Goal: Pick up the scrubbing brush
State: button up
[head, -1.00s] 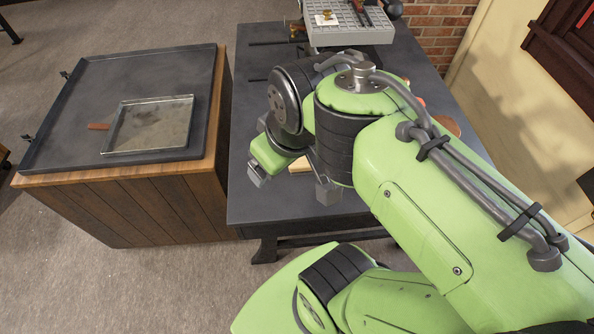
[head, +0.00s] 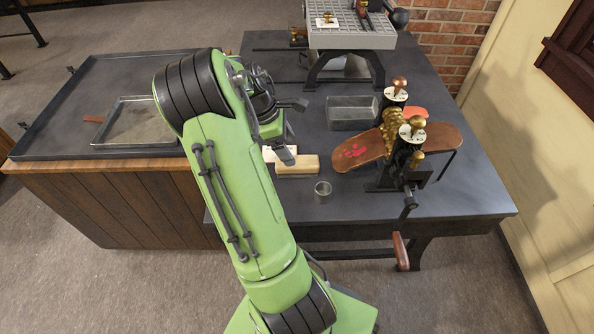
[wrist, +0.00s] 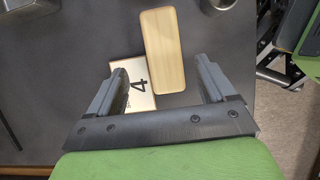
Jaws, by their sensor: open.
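The scrubbing brush appears as a pale wooden block (head: 298,165) lying on the dark table, left of the roller machine. Its plain wooden top (wrist: 166,42) shows in the wrist view, and any bristles are hidden. My gripper (head: 291,130) is open and empty above and near the brush. In the wrist view my gripper's fingers (wrist: 161,69) are spread, with the near end of the brush appearing between them. A white card marked 4 (wrist: 141,91) lies beside the brush, close to its near end.
A small metal cup (head: 323,190) stands right of the brush. A metal tin (head: 352,113) and the roller machine (head: 400,145) with a brown board are farther right. A grey slotted stand (head: 350,38) is at the back. A shallow tray (head: 135,122) sits on the wooden cabinet.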

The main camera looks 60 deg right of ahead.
aim_at(297, 166)
jog(key=b+x, duration=0.1)
jog(key=x, duration=0.3)
jog(key=b+x, duration=0.1)
jog(key=x, duration=0.2)
jog(key=shift+s+a+b, duration=0.1)
jog(key=shift+a+b, duration=0.15)
jog(key=shift+b, duration=0.1)
jog(key=shift+f, duration=0.2)
